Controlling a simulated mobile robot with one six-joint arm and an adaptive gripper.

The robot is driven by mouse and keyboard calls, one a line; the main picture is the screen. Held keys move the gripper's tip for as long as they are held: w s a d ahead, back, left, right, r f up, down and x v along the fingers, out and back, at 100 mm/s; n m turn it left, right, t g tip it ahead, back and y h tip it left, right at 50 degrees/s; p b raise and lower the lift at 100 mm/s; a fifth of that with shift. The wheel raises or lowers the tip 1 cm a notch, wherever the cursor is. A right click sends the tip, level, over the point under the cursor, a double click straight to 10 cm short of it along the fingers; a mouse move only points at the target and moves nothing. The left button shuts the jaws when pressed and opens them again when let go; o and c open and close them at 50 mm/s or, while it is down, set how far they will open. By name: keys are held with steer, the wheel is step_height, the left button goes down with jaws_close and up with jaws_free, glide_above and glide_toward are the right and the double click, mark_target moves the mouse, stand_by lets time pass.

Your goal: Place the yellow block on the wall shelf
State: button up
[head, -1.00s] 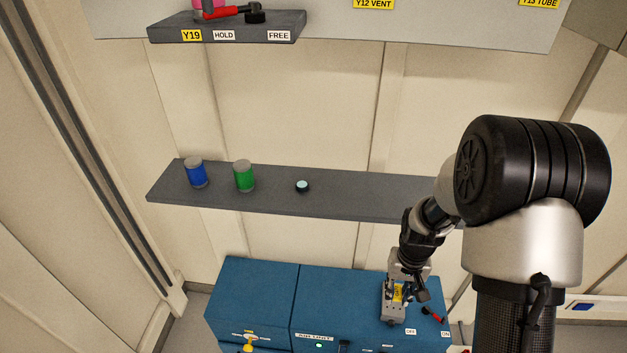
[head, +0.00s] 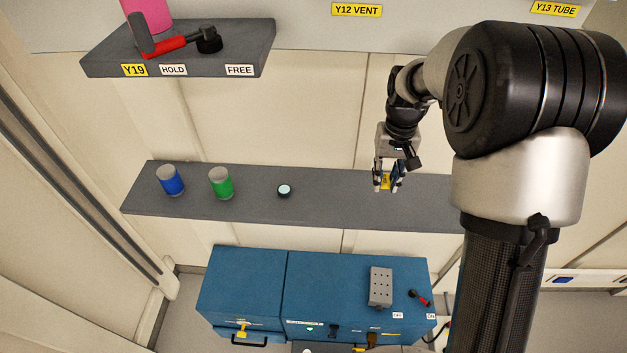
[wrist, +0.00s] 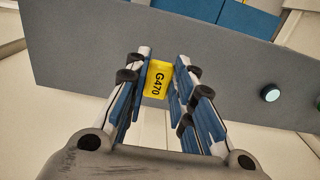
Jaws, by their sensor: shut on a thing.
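The yellow block (head: 385,182) is between the fingers of my gripper (head: 388,183), which is shut on it. In the wrist view the block (wrist: 158,80) shows the label G470 and sits between the blue-padded fingertips (wrist: 159,85). The grey wall shelf (head: 325,208) runs along the wall, and in the head view the block appears in front of its right part. In the wrist view the shelf surface (wrist: 85,60) lies behind the block. I cannot tell whether the block touches the shelf.
A blue can (head: 170,182), a green can (head: 221,185) and a small round dark item with a pale top (head: 284,191) stand on the shelf. Blue cabinets (head: 240,285) with a grey holed block (head: 381,285) are below. A smaller shelf (head: 180,60) is above left.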

mark_target(377, 210)
steer(key=shift+s+f+b, duration=0.15)
steer(key=shift+f+b, duration=0.25)
steer(key=shift+f, duration=4.6)
steer(key=shift+f, duration=0.1)
steer(key=o, duration=0.8)
